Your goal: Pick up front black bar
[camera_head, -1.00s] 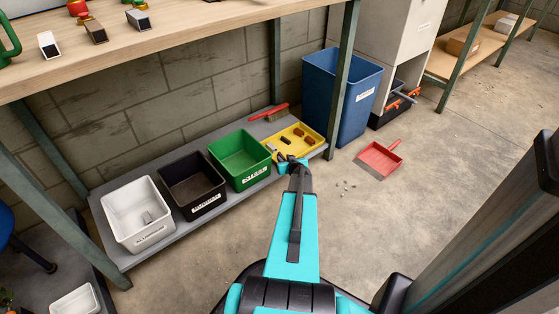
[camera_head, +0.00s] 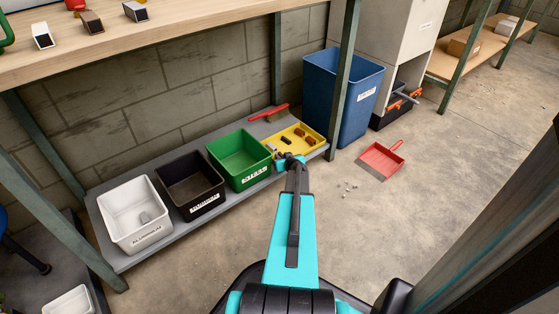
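A yellow tray (camera_head: 316,150) sits at the right end of the low grey shelf and holds several small bars. A dark bar (camera_head: 286,140) lies near the tray's middle, and brown-orange bars lie to its right. A pale grey bar (camera_head: 271,147) lies at the tray's left edge. My gripper (camera_head: 281,158) is at the tray's front left corner, low and close to the bars. My dark wrist covers part of that corner. The fingers are too small to tell open from shut, and a front black bar there may be hidden.
A green bin (camera_head: 240,160), a black bin (camera_head: 192,184) and a white bin (camera_head: 136,217) stand left of the tray. A red-handled brush (camera_head: 268,113) lies behind it. A blue bin (camera_head: 340,95) and red dustpan (camera_head: 381,160) stand right. A green table leg (camera_head: 343,75) rises beside the tray.

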